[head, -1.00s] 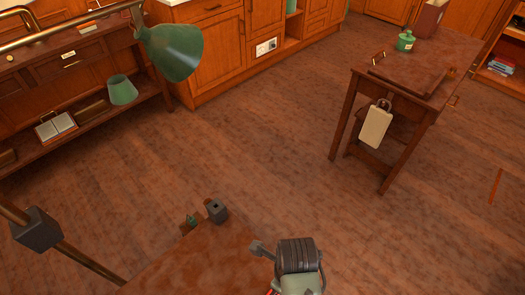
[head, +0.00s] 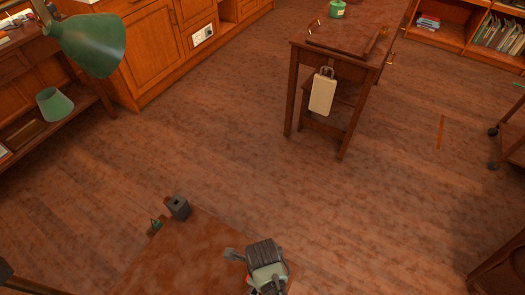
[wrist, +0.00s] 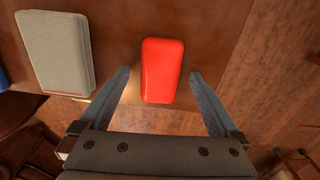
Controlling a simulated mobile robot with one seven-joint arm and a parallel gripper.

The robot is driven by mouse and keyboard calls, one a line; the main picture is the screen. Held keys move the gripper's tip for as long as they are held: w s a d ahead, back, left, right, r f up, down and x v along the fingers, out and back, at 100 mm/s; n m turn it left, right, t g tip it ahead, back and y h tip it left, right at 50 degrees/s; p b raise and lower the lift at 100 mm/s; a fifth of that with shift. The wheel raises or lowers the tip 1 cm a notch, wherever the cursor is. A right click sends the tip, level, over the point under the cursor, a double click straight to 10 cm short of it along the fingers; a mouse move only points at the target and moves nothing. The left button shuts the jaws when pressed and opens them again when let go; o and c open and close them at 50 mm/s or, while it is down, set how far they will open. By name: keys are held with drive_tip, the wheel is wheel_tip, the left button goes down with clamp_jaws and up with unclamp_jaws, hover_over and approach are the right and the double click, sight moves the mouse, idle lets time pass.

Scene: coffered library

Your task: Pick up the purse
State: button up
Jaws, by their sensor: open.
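A red, rounded, flat thing that looks like the purse (wrist: 162,70) lies on a brown wooden tabletop in the wrist view. My gripper (wrist: 160,85) is open, with one finger on each side of the red thing. Clear gaps show between it and both fingers, and nothing is held. In the head view my wrist (head: 265,262) is over the near table's right edge and hides most of what is under it. Only a small red patch shows beside it there.
A grey woven case (wrist: 58,52) lies left of the red thing, with a blue item (wrist: 3,78) at the left edge. A dark block (head: 179,207) stands on the near table (head: 160,265). Open floor (head: 210,135) lies beyond, before a wooden side table (head: 345,55).

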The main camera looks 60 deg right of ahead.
drive_tip(key=shift+f, duration=0.2)
drive_tip(key=c, duration=1.5)
drive_tip(key=shift+r, duration=0.1)
